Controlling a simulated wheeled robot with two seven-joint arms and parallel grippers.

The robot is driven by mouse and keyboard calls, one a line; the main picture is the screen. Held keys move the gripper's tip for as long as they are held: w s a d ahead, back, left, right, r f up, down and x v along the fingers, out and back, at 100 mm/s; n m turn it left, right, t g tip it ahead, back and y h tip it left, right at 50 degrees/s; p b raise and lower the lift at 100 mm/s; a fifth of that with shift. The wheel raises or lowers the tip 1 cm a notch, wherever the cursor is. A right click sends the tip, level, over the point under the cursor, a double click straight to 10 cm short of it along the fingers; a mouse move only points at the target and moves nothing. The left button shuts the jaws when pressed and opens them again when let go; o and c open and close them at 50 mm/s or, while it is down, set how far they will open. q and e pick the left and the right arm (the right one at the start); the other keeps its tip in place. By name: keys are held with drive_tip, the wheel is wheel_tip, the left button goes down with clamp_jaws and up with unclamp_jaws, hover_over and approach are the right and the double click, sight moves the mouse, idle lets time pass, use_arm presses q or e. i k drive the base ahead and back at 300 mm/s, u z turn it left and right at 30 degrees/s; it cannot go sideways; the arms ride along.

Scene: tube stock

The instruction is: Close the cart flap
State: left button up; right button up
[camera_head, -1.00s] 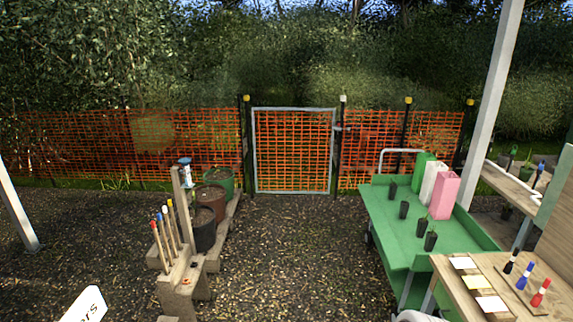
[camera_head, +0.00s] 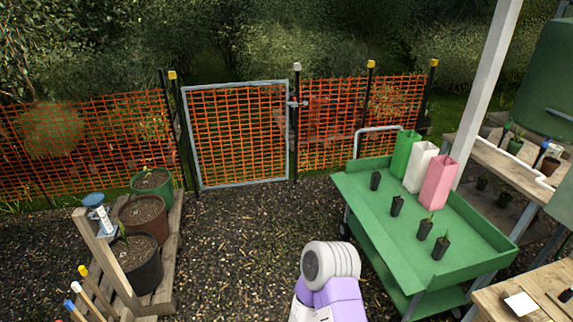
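The green cart (camera_head: 468,232) stands at the right, with a flat tray top, low raised edges and a white push handle (camera_head: 378,129) at its far end. A green panel (camera_head: 465,272) runs along the cart's near end. I cannot tell whether this panel is the flap or whether it is raised or hanging. A purple and white link of my arm shows at the bottom centre, left of the cart and apart from it in the picture. Neither gripper is in view.
Green, white and pink tall containers (camera_head: 438,183) and several small black pots (camera_head: 425,229) stand on the cart. A wooden bench (camera_head: 545,288) is close at the lower right. Potted plants (camera_head: 143,217) line the left. Gravel (camera_head: 245,240) between is clear, before a mesh gate (camera_head: 238,138).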

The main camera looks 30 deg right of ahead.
sight(408, 282)
drive_tip(key=z, duration=0.45)
drive_tip(key=i, duration=1.8)
drive_tip(key=z, duration=2.05)
drive_tip(key=i, duration=1.35)
drive_tip(key=z, duration=0.35)
